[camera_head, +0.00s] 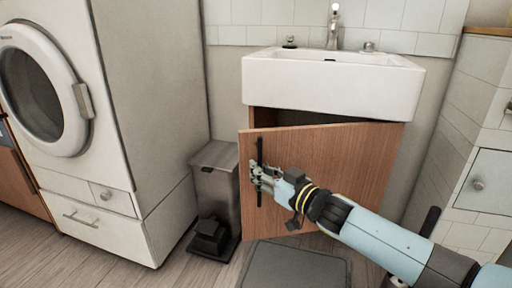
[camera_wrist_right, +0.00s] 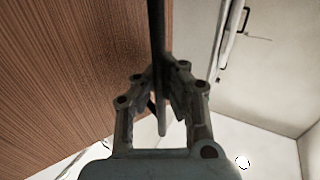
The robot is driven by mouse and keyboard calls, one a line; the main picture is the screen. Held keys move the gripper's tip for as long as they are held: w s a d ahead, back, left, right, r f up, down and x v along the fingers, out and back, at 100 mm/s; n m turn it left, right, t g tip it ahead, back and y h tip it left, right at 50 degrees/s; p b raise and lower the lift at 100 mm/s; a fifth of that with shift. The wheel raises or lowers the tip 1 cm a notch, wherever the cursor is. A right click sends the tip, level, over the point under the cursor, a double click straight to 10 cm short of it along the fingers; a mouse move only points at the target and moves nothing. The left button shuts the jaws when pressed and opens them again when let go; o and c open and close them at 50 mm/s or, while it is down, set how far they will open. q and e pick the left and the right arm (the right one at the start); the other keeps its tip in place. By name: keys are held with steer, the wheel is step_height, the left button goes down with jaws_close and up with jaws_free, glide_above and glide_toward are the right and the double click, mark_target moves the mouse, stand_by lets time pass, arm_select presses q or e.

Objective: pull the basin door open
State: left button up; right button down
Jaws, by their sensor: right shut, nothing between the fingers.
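The wood-brown basin door (camera_head: 330,165) under the white sink stands partly open, its left edge swung out and a dark gap showing above it. A black vertical bar handle (camera_head: 260,150) runs near its left edge. My right gripper (camera_head: 257,175) is at the middle of this handle, its fingers shut with nothing held between them. In the right wrist view the fingertips (camera_wrist_right: 160,75) are close beside the dark handle (camera_wrist_right: 156,25), with the wood door (camera_wrist_right: 70,70) at left. Whether they touch the handle is unclear. My left gripper is not in view.
A grey pedal bin (camera_head: 215,185) stands just left of the door. A white washer (camera_head: 60,100) is at far left, and a tiled unit (camera_head: 480,120) at right. A dark grey mat (camera_head: 295,267) lies on the floor in front. The white sink (camera_head: 330,85) is above.

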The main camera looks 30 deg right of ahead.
steer(key=s+n+g+y+p, duration=0.5)
steer(key=s+n+y, duration=0.3)
steer(key=s, duration=1.7)
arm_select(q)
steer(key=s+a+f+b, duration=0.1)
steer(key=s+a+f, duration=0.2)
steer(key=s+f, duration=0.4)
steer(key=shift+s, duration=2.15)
arm_select(e)
steer(key=s+d+n+g+y, duration=0.1)
steer(key=s+d+g+y, duration=0.1)
steer(key=s+d, duration=0.2)
steer(key=s+d+n+g+y, duration=0.1)
steer(key=s+d, duration=0.3)
steer(key=s, duration=0.6)
steer(key=shift+g+y, duration=0.4)
steer(key=shift+y, duration=0.3)
steer(key=shift+w, duration=0.1)
steer(key=shift+a, duration=0.1)
steer(key=c, duration=1.6)
jaws_free()
steer(key=shift+c, duration=0.2)
